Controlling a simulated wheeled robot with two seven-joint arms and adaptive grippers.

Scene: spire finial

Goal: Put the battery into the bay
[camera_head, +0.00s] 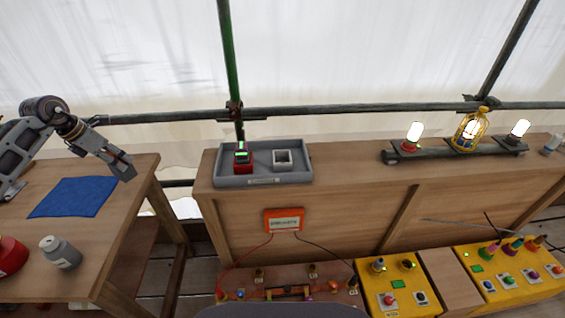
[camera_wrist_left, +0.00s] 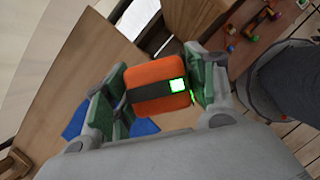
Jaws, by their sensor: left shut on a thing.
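My left gripper (camera_head: 124,167) is above the right edge of the left table. In the left wrist view its green-padded fingers (camera_wrist_left: 158,92) are shut on an orange battery (camera_wrist_left: 150,76) with a dark band and a lit green-white square. The battery cannot be made out in the head view. On the bench, a grey tray (camera_head: 239,181) holds a red unit (camera_head: 243,167) with a green light, and a pale square open holder (camera_head: 282,159) to its right. Which of these is the bay is not certain. The gripper is left of the tray and apart from it. My right gripper is not in view.
A blue cloth (camera_head: 75,197) and a grey bottle (camera_head: 60,253) are on the left table. A gap separates the table from the bench (camera_head: 345,165). Lamps stand on a rail (camera_head: 450,152) further right. Yellow control boxes (camera_head: 398,295) are lower right.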

